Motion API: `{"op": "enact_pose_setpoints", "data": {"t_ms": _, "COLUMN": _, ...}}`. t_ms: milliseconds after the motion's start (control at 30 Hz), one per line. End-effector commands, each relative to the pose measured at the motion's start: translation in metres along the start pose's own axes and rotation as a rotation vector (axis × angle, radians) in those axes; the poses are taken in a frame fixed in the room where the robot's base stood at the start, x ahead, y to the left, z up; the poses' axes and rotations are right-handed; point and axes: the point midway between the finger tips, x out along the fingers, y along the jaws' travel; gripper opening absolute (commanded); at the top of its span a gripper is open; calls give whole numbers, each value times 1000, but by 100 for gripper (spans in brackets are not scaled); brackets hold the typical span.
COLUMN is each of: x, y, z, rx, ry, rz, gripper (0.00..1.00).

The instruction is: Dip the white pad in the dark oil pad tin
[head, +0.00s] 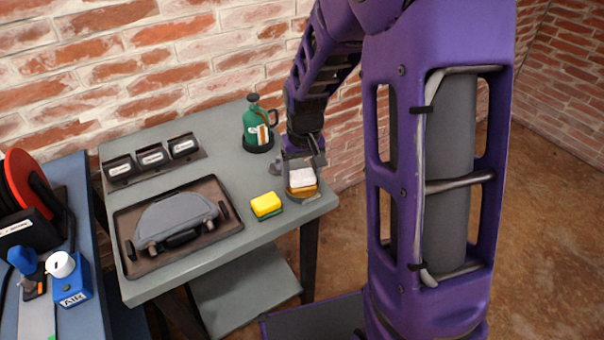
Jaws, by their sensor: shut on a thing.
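The white pad (295,170) is at the front right corner of the grey-green table, between the fingers of my gripper (300,160). My gripper points down and is shut on the pad. A small tin (303,197) with a dark rim is directly below, with amber-brown showing between its rim and the pad. The pad overlaps the tin in this view. I cannot tell whether the pad touches what is in the tin or hangs just above it.
A yellow and green sponge (266,205) lies just left of the tin. A green oil can (259,126) stands behind. The table (225,165) is bare in the middle.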

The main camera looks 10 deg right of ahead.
Motion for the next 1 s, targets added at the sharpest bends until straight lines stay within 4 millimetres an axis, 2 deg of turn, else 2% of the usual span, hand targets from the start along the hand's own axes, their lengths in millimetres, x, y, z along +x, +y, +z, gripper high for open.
{"op": "enact_pose_setpoints", "data": {"t_ms": 567, "x": 0, "y": 0, "z": 1, "rx": 0, "ry": -3, "rz": 0, "gripper": 16}}
{"op": "enact_pose_setpoints", "data": {"t_ms": 1000, "x": -35, "y": 0, "z": -4, "rx": 0, "ry": 0, "rz": 0, "gripper": 16}}
